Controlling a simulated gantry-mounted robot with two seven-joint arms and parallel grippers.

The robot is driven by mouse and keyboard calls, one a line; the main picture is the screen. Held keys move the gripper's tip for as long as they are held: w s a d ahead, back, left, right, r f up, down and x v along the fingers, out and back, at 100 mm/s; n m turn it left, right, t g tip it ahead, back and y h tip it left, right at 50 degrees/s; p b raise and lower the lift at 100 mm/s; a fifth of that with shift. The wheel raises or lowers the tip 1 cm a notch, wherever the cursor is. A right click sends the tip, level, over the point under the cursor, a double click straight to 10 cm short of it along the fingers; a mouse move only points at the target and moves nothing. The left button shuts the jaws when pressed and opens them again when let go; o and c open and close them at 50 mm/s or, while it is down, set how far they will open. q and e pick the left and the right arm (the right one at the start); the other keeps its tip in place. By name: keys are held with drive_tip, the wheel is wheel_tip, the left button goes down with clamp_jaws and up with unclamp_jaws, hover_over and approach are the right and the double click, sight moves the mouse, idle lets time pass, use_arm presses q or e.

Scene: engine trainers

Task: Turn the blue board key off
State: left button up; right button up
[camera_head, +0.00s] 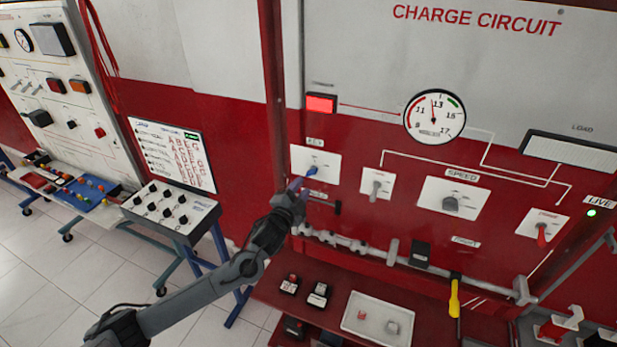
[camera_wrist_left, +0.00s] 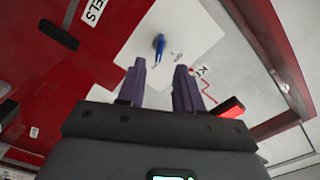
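The blue key (camera_head: 312,170) sits on a white plate (camera_head: 327,158) on the red and white charge circuit board. In the left wrist view the blue key (camera_wrist_left: 159,44) stands just beyond the fingertips, on its white plate (camera_wrist_left: 190,28). My left gripper (camera_head: 296,184) is just below and left of the key in the head view. In the left wrist view its two purple fingers (camera_wrist_left: 160,80) are apart with nothing between them, and a gap shows between them and the key. My right gripper is in neither view.
A red lamp (camera_head: 321,103) is above the key plate. A grey switch (camera_head: 376,185), a speed knob (camera_head: 451,204) and a red switch (camera_head: 542,234) are to the right. A pipe rail (camera_head: 345,242) runs below. A white tray (camera_head: 377,318) lies on the red shelf.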

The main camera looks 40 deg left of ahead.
sight(312, 172)
use_arm(q)
drive_tip(key=x, duration=0.7)
drive_tip(key=shift+f, duration=0.1)
clamp_jaws()
